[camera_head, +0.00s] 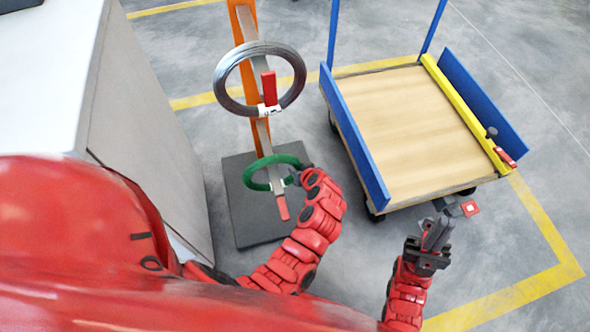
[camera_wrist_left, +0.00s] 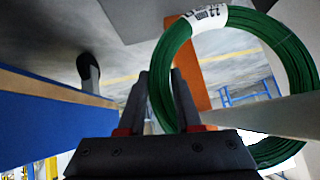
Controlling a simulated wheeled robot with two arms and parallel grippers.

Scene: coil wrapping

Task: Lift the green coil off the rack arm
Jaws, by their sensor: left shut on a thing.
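The green coil (camera_head: 256,167) hangs around the lower rack arm, whose red tip (camera_head: 282,208) sticks out below it in the head view. My left gripper (camera_head: 301,172) is at the coil's right side. In the left wrist view the green coil (camera_wrist_left: 290,50) stands as a large ring with a white label at its top. There my left gripper (camera_wrist_left: 159,82) is shut on the ring's near side. A pale bar, seemingly the rack arm (camera_wrist_left: 265,112), passes across the ring's opening. My right gripper (camera_head: 437,232) is away from the coil, by the cart's front; its jaw gap is unclear.
A grey wire coil (camera_head: 228,87) hangs on the upper rack arm with a red tip (camera_head: 269,88). The orange post (camera_head: 237,30) stands on a dark base plate (camera_head: 240,222). A grey cabinet (camera_head: 140,120) stands left.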

